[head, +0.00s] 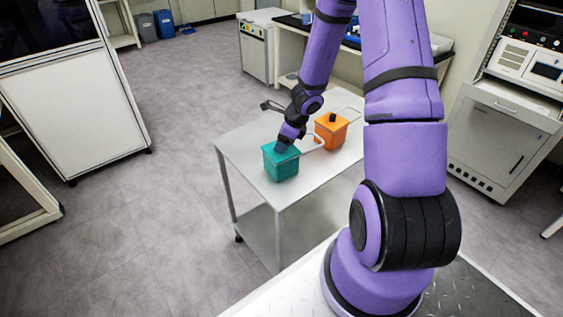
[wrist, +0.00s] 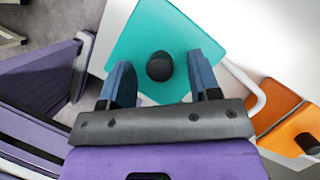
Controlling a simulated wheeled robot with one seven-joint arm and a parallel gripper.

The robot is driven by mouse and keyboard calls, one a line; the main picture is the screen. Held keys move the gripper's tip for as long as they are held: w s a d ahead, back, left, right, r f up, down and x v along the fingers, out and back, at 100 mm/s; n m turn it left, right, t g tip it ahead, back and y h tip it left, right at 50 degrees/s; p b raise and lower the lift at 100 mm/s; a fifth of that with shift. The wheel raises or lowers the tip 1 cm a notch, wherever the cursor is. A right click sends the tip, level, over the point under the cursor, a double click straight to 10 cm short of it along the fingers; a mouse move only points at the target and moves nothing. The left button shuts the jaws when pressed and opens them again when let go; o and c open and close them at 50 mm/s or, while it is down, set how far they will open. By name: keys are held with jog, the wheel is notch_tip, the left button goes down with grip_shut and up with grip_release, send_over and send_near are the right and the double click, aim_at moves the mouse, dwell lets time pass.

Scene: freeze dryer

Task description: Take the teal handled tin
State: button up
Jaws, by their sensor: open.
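The teal tin (head: 281,165) stands upright near the front-left corner of a small metal table. In the wrist view the teal tin (wrist: 150,38) shows from above, with a round black knob (wrist: 160,66) on its lid. My gripper (wrist: 162,80) is open, its two blue-grey fingers one on each side of the knob and apart from it. In the head view my gripper (head: 283,146) is over the tin's top, and the wrist hides the knob. I cannot tell how far the fingertips are above the lid.
The metal table (head: 245,150) has bare room left of and behind the tins. An orange tin (head: 331,131) with a black knob stands close behind and right of the teal one; it also shows in the wrist view (wrist: 284,122). Light rails stand beside both tins.

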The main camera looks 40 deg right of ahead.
jog(key=shift+f, duration=0.1)
grip_shut()
jog(key=shift+w, duration=0.1)
dwell(0.4)
